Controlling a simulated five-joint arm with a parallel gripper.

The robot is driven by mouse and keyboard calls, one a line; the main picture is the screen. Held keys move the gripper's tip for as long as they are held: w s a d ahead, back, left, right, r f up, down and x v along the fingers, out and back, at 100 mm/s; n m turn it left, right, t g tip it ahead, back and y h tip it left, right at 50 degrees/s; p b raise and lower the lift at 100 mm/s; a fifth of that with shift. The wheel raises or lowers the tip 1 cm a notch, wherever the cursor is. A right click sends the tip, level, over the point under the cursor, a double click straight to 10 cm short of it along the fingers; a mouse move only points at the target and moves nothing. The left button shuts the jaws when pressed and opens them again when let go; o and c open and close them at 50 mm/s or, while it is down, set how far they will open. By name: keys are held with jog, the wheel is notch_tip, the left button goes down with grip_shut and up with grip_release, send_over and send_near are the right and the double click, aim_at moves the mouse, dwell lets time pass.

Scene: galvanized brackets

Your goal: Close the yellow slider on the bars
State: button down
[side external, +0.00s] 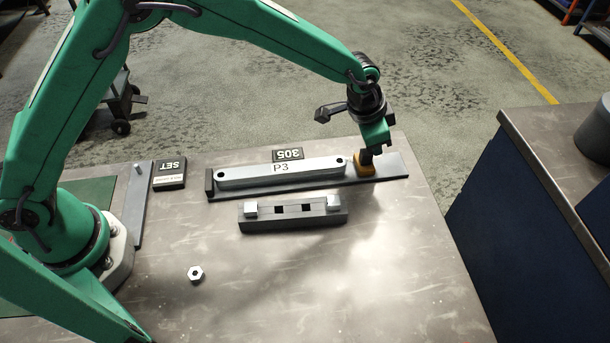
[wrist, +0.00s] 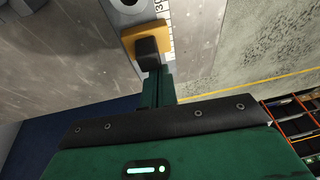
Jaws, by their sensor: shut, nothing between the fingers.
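The yellow slider (side external: 365,170) sits on the dark rail (side external: 390,168), near the right end of the galvanized bar (side external: 280,173) marked P3. It also shows in the wrist view (wrist: 177,33), beside a scale strip (wrist: 161,10). The bar lies along the rail, its left end near a dark end block (side external: 209,182). Only one bar shows on the rail. My gripper (side external: 367,157) is shut, pointing down at the slider, with its dark fingertip (wrist: 150,48) against or just over it. I cannot tell whether they touch. The gap between slider and bar end is too small to judge.
A dark block (side external: 292,224) with square slots and two pale metal pieces stands in front of the rail. A hex nut (side external: 196,273) lies on the table. A black SET box (side external: 169,174) and a 305 tag (side external: 288,154) are nearby. The front right of the table is clear.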

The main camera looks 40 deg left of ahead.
aim_at(362, 150)
jog(key=shift+s+a, duration=0.9)
jog(key=shift+a, duration=0.05)
jog(key=shift+s+a+f, duration=0.1)
jog(key=shift+s+a, duration=0.05)
jog(key=shift+s, duration=0.05)
jog(key=shift+w, duration=0.1)
jog(key=shift+w+d, duration=1.5)
jog(key=shift+d, duration=0.1)
jog(key=v, duration=1)
jog(key=shift+w+a, duration=0.15)
jog(key=shift+a, duration=0.25)
